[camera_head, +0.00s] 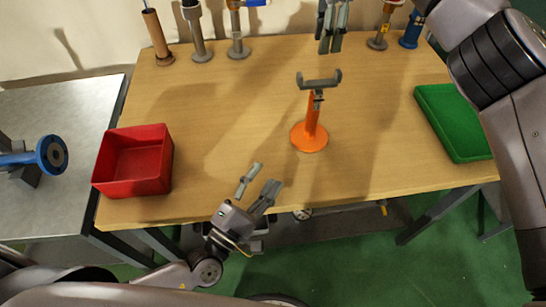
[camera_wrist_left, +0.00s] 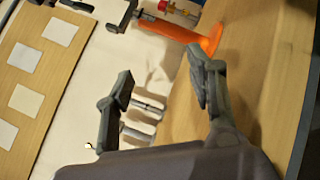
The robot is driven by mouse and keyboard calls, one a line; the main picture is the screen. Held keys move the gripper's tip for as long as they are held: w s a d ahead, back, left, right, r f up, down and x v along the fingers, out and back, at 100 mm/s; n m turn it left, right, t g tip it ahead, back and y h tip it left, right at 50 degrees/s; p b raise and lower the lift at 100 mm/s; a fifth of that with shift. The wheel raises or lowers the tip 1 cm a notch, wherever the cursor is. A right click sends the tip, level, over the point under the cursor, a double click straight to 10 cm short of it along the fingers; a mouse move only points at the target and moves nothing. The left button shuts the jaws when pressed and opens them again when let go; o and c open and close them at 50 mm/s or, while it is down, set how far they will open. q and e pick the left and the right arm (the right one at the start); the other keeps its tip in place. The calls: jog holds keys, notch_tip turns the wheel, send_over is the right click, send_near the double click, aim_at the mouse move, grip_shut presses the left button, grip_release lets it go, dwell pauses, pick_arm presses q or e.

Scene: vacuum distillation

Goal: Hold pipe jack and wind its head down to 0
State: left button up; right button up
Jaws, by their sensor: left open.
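The pipe jack (camera_head: 311,126) stands upright on the wooden table, with an orange round base and post and a grey forked head (camera_head: 319,82) on top. In the left wrist view the jack's orange body (camera_wrist_left: 178,31) shows at the top, beyond the fingers. My left gripper (camera_head: 257,180) is open and empty near the table's front edge, left of and nearer than the jack, apart from it. It also shows in the left wrist view (camera_wrist_left: 160,75). My right gripper (camera_head: 330,45) hangs beyond the jack at the table's back, fingers close together; their gap is unclear.
A red bin (camera_head: 134,187) stands at the front left and a green tray (camera_head: 453,120) lies at the right. Several pipe stands (camera_head: 199,50) line the back edge. A grey side table (camera_head: 60,110) holds a blue-flanged pipe (camera_head: 50,155). Table around the jack is clear.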

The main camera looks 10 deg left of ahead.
aim_at(309, 119)
pick_arm(q)
jog(key=w+n, duration=0.1)
jog(key=n, duration=0.1)
jog(key=w+n, duration=0.1)
jog(key=n, duration=0.1)
jog(key=w+r+n+g, duration=0.1)
jog(key=w+n, duration=0.1)
jog(key=n, duration=0.1)
jog(key=shift+d, duration=0.2)
jog(key=n, duration=0.1)
jog(key=w+n+g, duration=0.1)
jog(key=d+n, duration=0.1)
jog(key=shift+w+r+n, duration=0.2)
jog(key=shift+r+n, duration=0.1)
jog(key=shift+n, duration=0.1)
jog(key=x, duration=1.7)
jog(key=shift+w+d+f, duration=0.1)
jog(key=shift+d+f, duration=0.2)
jog(key=shift+d, duration=0.05)
jog(key=shift+c, duration=0.5)
grip_shut()
